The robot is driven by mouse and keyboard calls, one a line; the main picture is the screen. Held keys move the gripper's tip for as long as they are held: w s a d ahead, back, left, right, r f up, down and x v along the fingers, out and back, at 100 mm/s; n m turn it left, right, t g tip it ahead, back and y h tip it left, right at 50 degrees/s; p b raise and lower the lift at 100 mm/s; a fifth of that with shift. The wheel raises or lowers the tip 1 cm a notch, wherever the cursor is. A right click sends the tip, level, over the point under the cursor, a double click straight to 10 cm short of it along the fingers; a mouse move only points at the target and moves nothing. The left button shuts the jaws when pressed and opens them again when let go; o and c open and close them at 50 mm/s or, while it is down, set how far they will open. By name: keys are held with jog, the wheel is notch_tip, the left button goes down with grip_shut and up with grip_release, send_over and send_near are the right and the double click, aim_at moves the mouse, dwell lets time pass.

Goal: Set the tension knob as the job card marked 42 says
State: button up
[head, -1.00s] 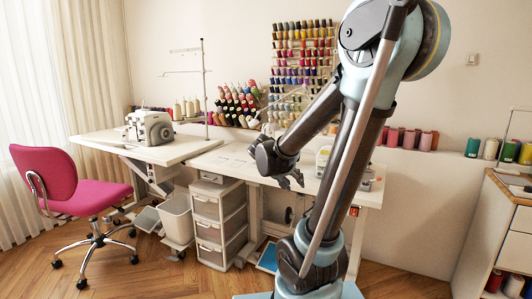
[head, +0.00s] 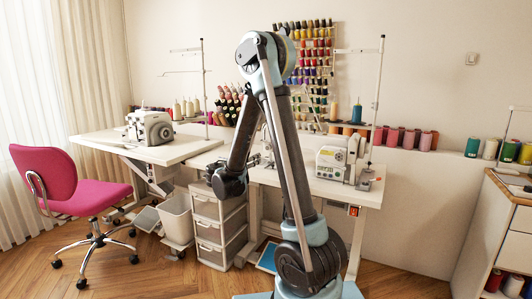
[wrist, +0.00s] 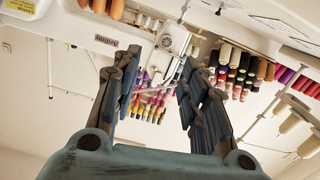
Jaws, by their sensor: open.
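A white sewing machine (head: 334,164) stands on the right-hand table in the head view, with small round controls on its front. Which of them is the tension knob is too small to tell. Another white machine (head: 150,128) stands on the left table. My gripper (head: 258,160) is left of the right machine, near that table's left end, partly hidden by my arm. In the wrist view my gripper (wrist: 156,66) is open and empty, its fingers wide apart. Beyond them is a white body with a round part (wrist: 174,42). No card marked 42 can be read.
A pink chair (head: 72,185) stands at the left. White drawers (head: 218,228) and a bin (head: 176,218) are under the tables. A thread rack (head: 318,70) is on the wall, and a thread stand (head: 376,90) rises beside the right machine. A cabinet (head: 508,225) stands far right.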

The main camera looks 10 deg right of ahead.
jog(key=w+a+x, duration=0.1)
jog(key=x, duration=1.6)
jog(key=shift+a+r+t, duration=0.2)
jog(key=shift+r+t, duration=0.1)
grip_shut()
